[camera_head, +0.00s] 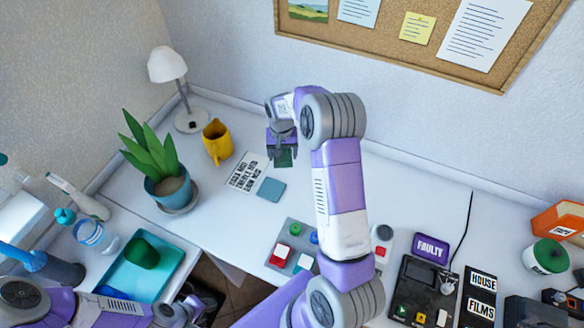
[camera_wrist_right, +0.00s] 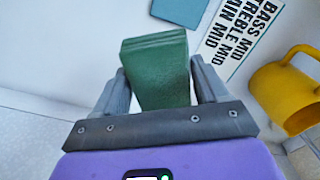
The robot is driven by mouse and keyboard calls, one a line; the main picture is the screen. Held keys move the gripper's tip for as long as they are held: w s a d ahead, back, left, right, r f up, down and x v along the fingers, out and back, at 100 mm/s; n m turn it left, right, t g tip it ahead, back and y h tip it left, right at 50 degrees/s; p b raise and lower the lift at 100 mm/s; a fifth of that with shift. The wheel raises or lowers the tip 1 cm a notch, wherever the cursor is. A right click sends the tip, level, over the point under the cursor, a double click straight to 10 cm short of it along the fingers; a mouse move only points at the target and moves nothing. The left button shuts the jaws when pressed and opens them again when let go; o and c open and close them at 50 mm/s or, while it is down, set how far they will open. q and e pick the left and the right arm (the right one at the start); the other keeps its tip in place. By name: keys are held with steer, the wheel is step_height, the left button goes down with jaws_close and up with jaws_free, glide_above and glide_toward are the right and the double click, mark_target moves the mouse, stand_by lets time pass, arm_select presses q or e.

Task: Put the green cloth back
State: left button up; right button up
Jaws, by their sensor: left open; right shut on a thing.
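The green cloth (camera_wrist_right: 158,68) looks like a folded, layered block between the two fingers of my right gripper (camera_wrist_right: 160,88) in the wrist view. In the head view the cloth (camera_head: 284,158) shows below my right gripper (camera_head: 282,150), over the back of the desk near the wall. My right gripper is shut on it. I cannot tell whether the cloth touches the desk. My left gripper (camera_head: 188,308) is low at the left bottom, near the teal tray (camera_head: 176,262), open, with no object visible in it.
A blue-grey square (camera_head: 271,189) and a printed label card (camera_head: 248,171) lie in front of the cloth. A yellow mug (camera_head: 217,141), potted plant (camera_head: 165,175) and lamp (camera_head: 180,90) stand left. A green object (camera_head: 141,252) sits in the tray. A button panel (camera_head: 293,247) is in front.

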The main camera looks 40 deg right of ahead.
steer(key=m, duration=0.1)
glide_above(292, 170)
steer(key=shift+w+f, duration=0.15)
steer(key=shift+f, duration=0.5)
step_height(292, 170, down, 5)
steer(key=shift+f+b, duration=0.2)
steer(key=shift+b, duration=0.4)
steer(key=shift+f+b, duration=0.3)
steer(key=shift+f, duration=1.6)
steer(key=shift+f, duration=0.1)
steer(key=o, duration=1.1)
